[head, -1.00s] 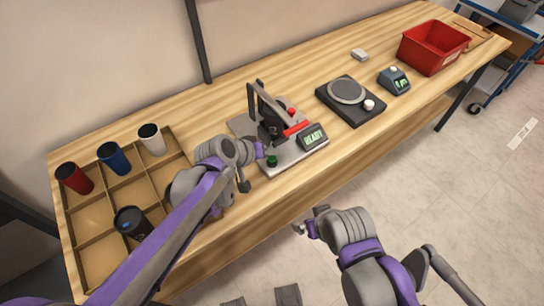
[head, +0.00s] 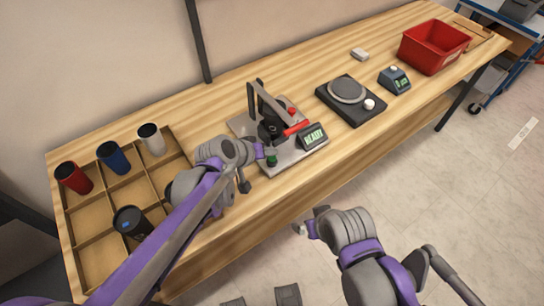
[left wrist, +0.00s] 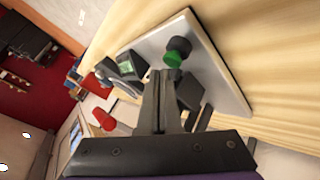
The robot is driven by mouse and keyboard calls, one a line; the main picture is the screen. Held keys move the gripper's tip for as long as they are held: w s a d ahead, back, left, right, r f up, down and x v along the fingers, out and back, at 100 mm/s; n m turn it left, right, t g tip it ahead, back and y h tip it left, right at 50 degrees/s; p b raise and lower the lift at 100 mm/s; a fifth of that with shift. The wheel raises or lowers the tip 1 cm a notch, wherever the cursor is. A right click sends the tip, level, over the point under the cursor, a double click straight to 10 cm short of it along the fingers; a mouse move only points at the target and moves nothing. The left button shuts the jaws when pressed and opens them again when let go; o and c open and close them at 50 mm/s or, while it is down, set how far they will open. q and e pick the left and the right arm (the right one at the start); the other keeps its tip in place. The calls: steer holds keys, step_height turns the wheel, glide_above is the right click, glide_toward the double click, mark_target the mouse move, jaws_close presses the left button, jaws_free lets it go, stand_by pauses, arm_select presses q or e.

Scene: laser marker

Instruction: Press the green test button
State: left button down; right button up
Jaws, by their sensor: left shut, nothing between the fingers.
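The laser marker (head: 298,153) stands on the wooden table, with a grey base plate, a dark upright frame, a red handle and a small display reading READY. The green test button (head: 272,160) sits at the near left corner of its base. It also shows in the left wrist view (left wrist: 173,58), beside a dark round part. My left gripper (head: 262,152) is shut and empty, just above and to the left of the button; whether it touches it I cannot tell. In the left wrist view its fingers (left wrist: 160,78) end just below the button. My right gripper (head: 309,226) is off the table's front edge; its fingers are too small to read.
A divided wooden tray (head: 92,205) with several cups is at the left.

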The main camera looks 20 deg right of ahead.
mark_target(270, 161)
arm_select(q)
steer(key=shift+f+b, duration=0.4)
steer(key=shift+f, duration=0.3)
stand_by(0.6)
steer(key=shift+r, duration=0.1)
steer(key=shift+r+p, duration=0.7)
steer(key=shift+r, duration=0.15)
steer(key=shift+r+p, duration=1.8)
steer(key=shift+r, duration=0.75)
